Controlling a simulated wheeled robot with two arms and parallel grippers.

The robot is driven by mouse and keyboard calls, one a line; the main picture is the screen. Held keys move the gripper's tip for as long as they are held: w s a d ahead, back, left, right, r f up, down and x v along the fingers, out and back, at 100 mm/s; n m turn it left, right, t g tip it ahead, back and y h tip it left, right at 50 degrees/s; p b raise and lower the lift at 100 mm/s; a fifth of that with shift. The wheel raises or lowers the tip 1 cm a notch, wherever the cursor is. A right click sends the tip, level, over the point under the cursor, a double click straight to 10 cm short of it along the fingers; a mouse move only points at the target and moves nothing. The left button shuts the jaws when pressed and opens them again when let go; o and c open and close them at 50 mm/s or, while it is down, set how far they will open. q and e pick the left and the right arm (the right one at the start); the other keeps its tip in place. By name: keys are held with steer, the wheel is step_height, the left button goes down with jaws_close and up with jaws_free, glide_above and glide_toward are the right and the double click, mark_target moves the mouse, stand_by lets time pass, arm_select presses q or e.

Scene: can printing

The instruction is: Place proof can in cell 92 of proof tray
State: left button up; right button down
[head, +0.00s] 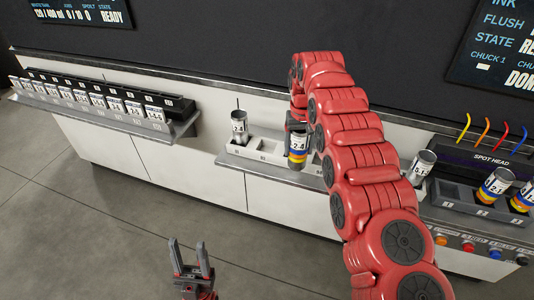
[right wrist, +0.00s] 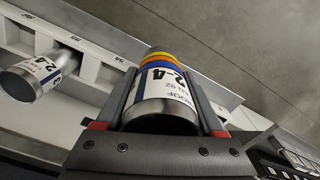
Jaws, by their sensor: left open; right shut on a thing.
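My right gripper (head: 297,128) is shut on the proof can (head: 298,147), a silver can with a white "2-4" label and blue, yellow and orange bands. In the right wrist view the proof can (right wrist: 165,100) sits between both fingers (right wrist: 168,115). My left gripper (head: 190,262) is open and empty, low over the floor.
A shelf (head: 90,116) with a row of labelled cards is on the left. On the right, a silver can (head: 422,165) and banded cans (head: 494,185) stand by the spot head (head: 490,160). My right arm hides the counter between. The tray's middle cells look empty.

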steer(key=shift+a, duration=0.1)
steer(key=shift+a+f, duration=0.1)
steer(key=shift+a, duration=0.15)
steer(key=shift+a+f, duration=0.3)
steer(key=shift+a, duration=0.15)
steer(key=shift+s+a+f, duration=0.1)
steer(key=shift+a+f, duration=0.1)
steer(key=shift+a, duration=0.2)
steer(key=shift+s+f, duration=0.1)
steer(key=shift+s, duration=0.05)
steer(key=shift+a, duration=0.2)
steer(key=shift+a+f, duration=0.15)
steer(key=shift+f, duration=0.05)
